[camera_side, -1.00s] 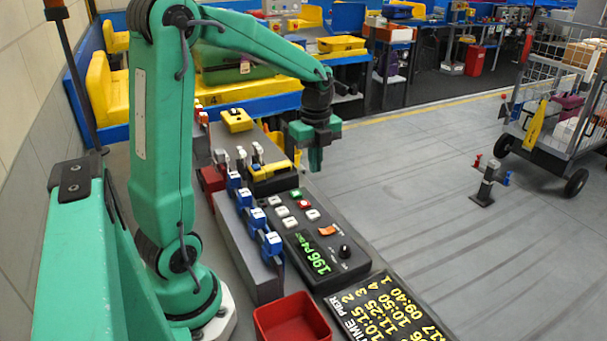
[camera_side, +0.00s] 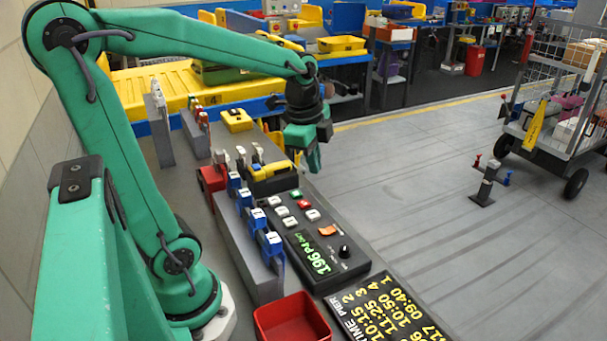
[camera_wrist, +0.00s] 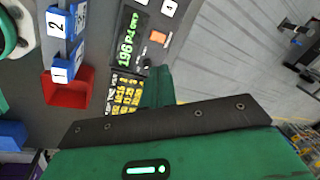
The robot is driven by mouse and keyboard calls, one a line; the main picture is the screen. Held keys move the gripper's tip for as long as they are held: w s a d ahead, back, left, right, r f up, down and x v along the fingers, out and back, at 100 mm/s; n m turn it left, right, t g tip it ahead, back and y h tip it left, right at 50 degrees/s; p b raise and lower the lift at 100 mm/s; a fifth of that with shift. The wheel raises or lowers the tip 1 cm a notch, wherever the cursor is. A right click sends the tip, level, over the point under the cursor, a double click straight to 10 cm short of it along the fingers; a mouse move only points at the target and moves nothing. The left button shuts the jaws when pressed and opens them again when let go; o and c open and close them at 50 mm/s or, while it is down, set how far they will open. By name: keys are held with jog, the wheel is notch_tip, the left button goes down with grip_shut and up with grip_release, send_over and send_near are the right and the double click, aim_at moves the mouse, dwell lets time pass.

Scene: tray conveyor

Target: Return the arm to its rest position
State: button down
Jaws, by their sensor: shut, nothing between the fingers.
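My gripper (camera_side: 312,160) hangs in the air, pointing down, to the right of and above the button panel. Its green fingers are shut with nothing between them. In the wrist view the fingers (camera_wrist: 157,88) show in front of the board with times, and the panel lies beyond them. No object is held.
A black control panel (camera_side: 352,262) with buttons and a green display stands below. Blue levers (camera_side: 270,243), a red bin (camera_side: 262,322), a timetable board (camera_side: 385,305) and a yellow block (camera_side: 237,121) are nearby. A wire cart (camera_side: 560,135) stands right.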

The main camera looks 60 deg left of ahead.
jog(key=s+d+r+n+t, duration=0.2)
jog(key=s+d+n+t, duration=0.1)
jog(key=s+d+n, duration=0.4)
jog(key=shift+s+d+n+h, duration=0.25)
jog(key=shift+s+n, duration=0.5)
jog(key=shift+n, duration=1.15)
